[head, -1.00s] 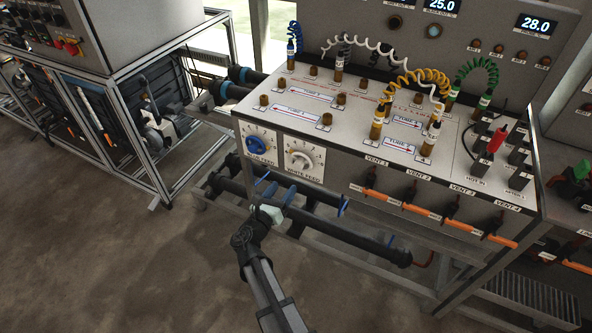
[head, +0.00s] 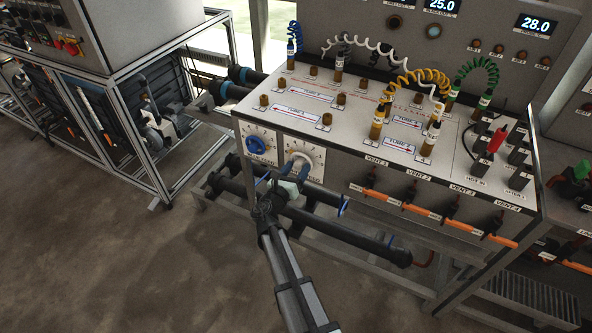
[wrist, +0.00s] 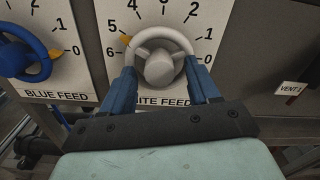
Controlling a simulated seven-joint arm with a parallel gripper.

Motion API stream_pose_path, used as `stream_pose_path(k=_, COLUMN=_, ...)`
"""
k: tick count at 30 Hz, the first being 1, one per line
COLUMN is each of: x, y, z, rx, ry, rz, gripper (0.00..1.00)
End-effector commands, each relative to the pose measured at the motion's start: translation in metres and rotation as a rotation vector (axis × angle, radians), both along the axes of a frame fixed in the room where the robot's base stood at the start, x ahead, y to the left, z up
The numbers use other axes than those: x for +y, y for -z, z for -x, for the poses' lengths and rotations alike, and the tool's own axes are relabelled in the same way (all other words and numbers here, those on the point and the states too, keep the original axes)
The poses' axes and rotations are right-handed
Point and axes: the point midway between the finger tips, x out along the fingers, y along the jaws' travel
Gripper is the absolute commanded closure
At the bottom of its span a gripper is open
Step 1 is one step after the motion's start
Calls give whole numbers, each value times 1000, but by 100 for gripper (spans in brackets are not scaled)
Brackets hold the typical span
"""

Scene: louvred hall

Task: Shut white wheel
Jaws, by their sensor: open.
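The white wheel (head: 300,160) is on the WHITE FEED dial at the front of the bench. In the wrist view the white wheel (wrist: 160,62) has a round hub and rim, and its yellow pointer is at the upper left, near 5 on a scale from 0 to 6. My gripper (wrist: 162,76) is open, with its blue fingers at the lower left and lower right of the rim. I cannot tell whether they touch it. In the head view my gripper (head: 291,177) partly covers the wheel's lower part.
The blue wheel (wrist: 22,52) is on the BLUE FEED dial to the left, with its pointer at 0. Orange-handled vent valves (head: 405,201) line the front to the right. Dark pipes (head: 335,232) run below the dials.

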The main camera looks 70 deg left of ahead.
Motion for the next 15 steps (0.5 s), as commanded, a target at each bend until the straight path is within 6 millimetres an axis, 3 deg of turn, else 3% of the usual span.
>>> stream_pose_path(k=2, x=0, y=0, z=0, rx=0, ry=0, rz=0, gripper=40)
stream_pose_path(k=15, x=0, y=0, z=0, rx=0, ry=1, rz=0, gripper=82)
